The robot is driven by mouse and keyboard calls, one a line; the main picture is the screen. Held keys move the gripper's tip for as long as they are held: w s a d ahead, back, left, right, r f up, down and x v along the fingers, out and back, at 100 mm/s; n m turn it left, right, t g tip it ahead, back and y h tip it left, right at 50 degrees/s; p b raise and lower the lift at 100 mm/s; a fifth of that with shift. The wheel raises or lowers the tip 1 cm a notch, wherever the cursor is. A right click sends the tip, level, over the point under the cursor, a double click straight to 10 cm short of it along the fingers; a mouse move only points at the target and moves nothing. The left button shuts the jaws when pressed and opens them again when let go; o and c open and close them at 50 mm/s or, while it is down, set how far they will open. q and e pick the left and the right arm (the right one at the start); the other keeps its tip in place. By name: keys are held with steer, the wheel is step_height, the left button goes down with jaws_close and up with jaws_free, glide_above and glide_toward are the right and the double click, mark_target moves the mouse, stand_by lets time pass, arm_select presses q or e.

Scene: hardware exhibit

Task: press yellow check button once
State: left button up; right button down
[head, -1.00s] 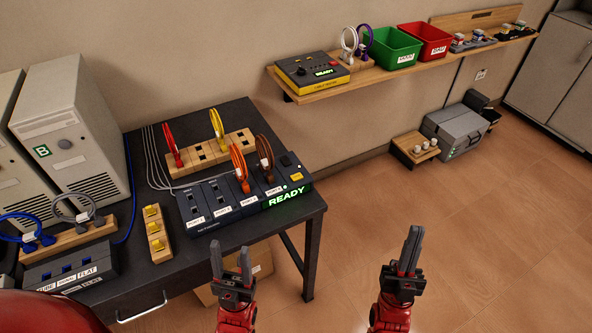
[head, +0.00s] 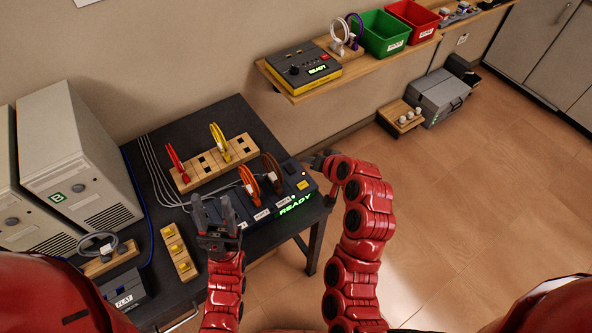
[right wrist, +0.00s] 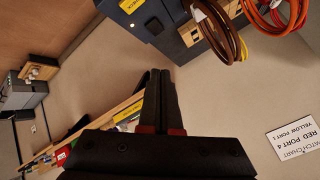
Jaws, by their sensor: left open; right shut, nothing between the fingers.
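The dark port console (head: 268,214) sits on the black table, with a green READY display (head: 296,204) on its front. The yellow check patch (head: 302,185) is at its right end; in the right wrist view a yellow CHECK label (right wrist: 131,5) shows at the top edge. My right gripper (head: 318,158) is beside the console's right end; its fingers are hard to make out in the head view. In the right wrist view its fingers (right wrist: 160,80) are shut and empty, apart from the console. My left gripper (head: 212,208) is open and empty, in front of the console's left part.
Orange and brown cables (head: 249,185) stand in the console. A wooden block (head: 214,160) with red and yellow cables is behind it. A wall shelf (head: 300,92) holds another yellow-edged device (head: 304,70) and bins. Pale computer towers (head: 70,160) stand at left.

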steer(key=shift+s+a+r+g, duration=0.3)
steer(key=shift+s+a+g, duration=0.3)
steer(key=shift+s+a, duration=0.1)
steer(key=shift+d+f, duration=0.1)
steer(key=b, duration=0.4)
glide_above(303, 185)
steer(key=s, duration=0.1)
steer(key=f, duration=0.7)
steer(key=shift+d+f, duration=0.25)
steer(key=shift+f, duration=0.55)
stand_by(0.5)
steer(key=shift+f+b, duration=0.4)
steer(key=shift+b, duration=0.15)
